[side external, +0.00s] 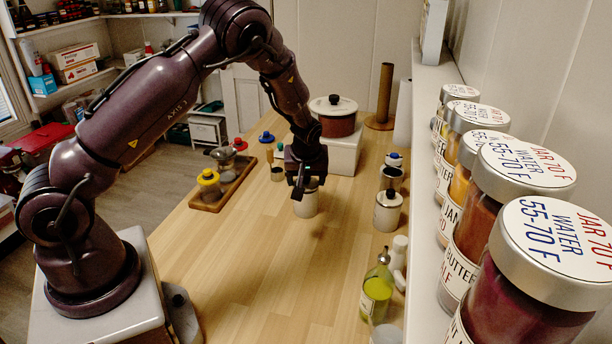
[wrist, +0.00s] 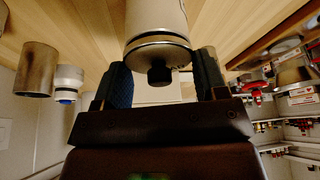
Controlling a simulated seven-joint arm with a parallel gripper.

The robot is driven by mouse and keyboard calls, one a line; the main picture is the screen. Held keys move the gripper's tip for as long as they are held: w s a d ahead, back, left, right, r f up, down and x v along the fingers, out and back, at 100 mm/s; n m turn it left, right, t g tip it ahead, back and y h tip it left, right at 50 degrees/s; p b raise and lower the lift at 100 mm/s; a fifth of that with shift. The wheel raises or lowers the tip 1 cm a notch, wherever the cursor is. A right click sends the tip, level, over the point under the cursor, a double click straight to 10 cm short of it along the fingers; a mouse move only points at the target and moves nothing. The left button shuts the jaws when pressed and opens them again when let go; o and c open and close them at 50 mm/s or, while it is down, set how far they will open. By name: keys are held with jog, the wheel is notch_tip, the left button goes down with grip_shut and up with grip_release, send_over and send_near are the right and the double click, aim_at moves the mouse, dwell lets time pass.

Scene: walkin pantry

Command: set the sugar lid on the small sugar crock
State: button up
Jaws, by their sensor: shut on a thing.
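A pale cylindrical crock (side external: 306,204), which I take for the small sugar crock, stands upright on the wooden counter under my gripper (side external: 299,186). In the wrist view, the crock (wrist: 155,18) has a round metallic lid (wrist: 138,54) with a black knob (wrist: 159,76) at its top end. My gripper (wrist: 161,72) has a dark finger on each side of the lid and is shut on it. The lid looks lined up with the crock; I cannot tell whether it is fully seated. In the side view my gripper mostly hides the lid.
An oil bottle (side external: 377,287) is nearer. A wooden tray (side external: 222,188) with jars lies left. A lidded pot (side external: 334,118) is behind on a white block (side external: 345,155).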

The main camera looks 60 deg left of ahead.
jog(key=shift+f, duration=0.15)
jog(key=o, duration=1)
jog(key=shift+o, duration=0.4)
jog(key=shift+r, duration=3.45)
